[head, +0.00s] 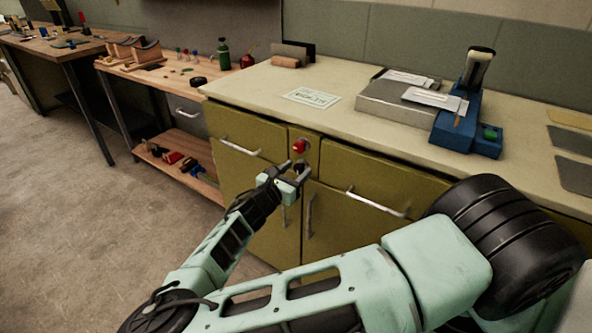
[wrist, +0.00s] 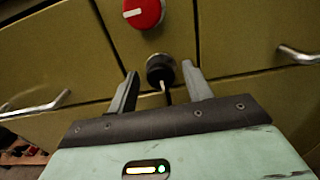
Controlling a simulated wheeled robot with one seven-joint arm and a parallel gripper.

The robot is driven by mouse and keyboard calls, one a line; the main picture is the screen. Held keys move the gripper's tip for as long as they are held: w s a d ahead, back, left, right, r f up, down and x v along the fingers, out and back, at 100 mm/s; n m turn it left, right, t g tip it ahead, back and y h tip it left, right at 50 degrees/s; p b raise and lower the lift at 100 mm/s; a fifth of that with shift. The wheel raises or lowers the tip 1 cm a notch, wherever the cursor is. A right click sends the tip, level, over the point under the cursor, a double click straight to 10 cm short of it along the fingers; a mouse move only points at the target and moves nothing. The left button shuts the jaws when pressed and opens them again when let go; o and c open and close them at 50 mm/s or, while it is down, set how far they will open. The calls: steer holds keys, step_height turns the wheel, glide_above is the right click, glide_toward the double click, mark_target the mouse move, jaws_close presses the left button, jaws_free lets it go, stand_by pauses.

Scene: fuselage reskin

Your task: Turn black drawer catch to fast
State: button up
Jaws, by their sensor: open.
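The black drawer catch (wrist: 161,70) is a round dark knob on the olive cabinet front, just below a round red knob (wrist: 143,12) with a white mark. The red knob also shows in the head view (head: 299,146). My gripper (wrist: 160,86) is open, with one finger on each side of the black catch and a gap to each. In the head view my gripper (head: 292,172) is at the cabinet front and mostly hides the black catch. A thin pale line shows on the lower part of the catch; its setting is hard to read.
Bar handles sit on the drawers to the left (head: 239,147) and right (head: 376,204) of the catch. The pale countertop (head: 345,122) above carries a grey block and a blue device (head: 465,130). A wooden workbench stands at left. Open floor lies at lower left.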

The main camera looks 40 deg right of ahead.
steer(key=shift+w+d, duration=0.1)
steer(key=shift+d, duration=0.2)
steer(key=c, duration=0.9)
